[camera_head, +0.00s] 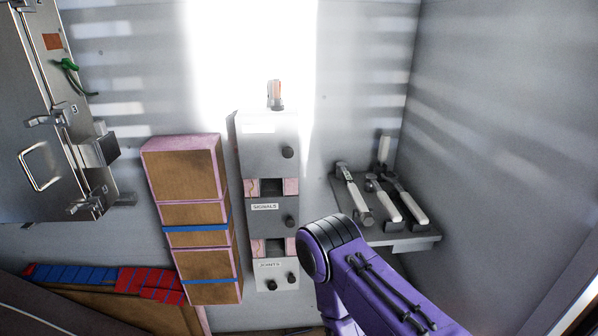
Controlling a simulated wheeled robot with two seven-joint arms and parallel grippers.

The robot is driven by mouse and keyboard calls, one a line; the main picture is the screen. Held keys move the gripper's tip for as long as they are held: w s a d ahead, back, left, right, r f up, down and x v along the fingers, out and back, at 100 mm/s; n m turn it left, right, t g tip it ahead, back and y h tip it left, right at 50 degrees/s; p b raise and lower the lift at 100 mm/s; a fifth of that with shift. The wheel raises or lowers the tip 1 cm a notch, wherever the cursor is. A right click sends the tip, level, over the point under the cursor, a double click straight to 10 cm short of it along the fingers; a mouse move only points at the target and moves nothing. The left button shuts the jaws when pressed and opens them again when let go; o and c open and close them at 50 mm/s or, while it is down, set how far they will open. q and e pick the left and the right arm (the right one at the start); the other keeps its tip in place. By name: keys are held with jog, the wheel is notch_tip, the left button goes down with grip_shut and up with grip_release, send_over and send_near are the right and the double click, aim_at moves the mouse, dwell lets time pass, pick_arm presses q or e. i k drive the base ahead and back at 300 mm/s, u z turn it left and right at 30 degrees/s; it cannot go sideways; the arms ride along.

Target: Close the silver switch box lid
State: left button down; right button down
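A silver metal box (25,110) with latches and a wire handle (41,166) is at the left edge, cut off by the frame. One latch (48,117) is at the middle of its right side and another (86,203) is near its lower corner. A dark block (105,149) juts out at its right side. I cannot tell how far its lid stands open. A purple link of my arm comes in from the lower right, well apart from the box. Neither gripper shows.
A grey panel (266,217) with black knobs and labels stands mid-frame, beside stacked brown boxes (186,175). A shelf (410,237) with white-handled levers is on the right. Red and blue blocks (100,277) lie at lower left. A green item (68,65) hangs by the silver box.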

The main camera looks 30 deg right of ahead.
aim_at(268, 144)
jog(key=u, duration=0.1)
jog(key=k, duration=0.25)
jog(key=z, duration=0.9)
